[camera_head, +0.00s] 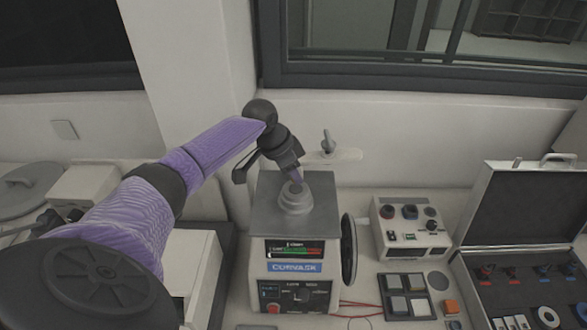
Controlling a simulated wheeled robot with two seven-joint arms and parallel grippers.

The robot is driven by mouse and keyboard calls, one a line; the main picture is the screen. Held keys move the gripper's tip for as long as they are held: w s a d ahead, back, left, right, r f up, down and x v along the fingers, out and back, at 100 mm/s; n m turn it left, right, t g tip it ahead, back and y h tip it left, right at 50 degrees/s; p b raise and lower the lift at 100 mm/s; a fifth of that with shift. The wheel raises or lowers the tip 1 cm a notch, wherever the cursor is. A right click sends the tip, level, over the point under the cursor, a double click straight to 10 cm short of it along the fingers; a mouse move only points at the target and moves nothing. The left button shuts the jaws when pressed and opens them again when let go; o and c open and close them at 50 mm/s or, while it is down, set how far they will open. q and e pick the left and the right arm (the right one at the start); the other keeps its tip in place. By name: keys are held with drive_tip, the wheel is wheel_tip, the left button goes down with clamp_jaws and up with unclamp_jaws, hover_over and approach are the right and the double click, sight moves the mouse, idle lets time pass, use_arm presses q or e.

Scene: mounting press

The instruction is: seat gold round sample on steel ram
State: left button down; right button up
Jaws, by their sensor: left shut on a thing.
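The mounting press (290,255) stands in the middle of the bench, with a dark grey top and a control panel on its front. A round stepped steel collar (296,203) rises from its top, where the steel ram sits; the ram itself cannot be made out. My left gripper (296,183) reaches in from the left and points down, its fingertips right above or at the collar's opening. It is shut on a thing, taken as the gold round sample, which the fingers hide. Whether the sample touches the ram cannot be told. My right gripper is not in view.
A pale swing arm with a grey knob (327,142) extends behind the press to the right. A handwheel (349,250) is on the press's right side. A control box (410,228), a tray of square pads (406,296) and an open case (522,215) stand to the right.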

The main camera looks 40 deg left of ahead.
use_arm(q)
drive_tip(key=shift+s+f, duration=0.15)
idle(0.5)
drive_tip(key=shift+f+p, duration=0.1)
drive_tip(key=shift+p, duration=0.2)
idle(0.3)
drive_tip(key=shift+p, duration=0.3)
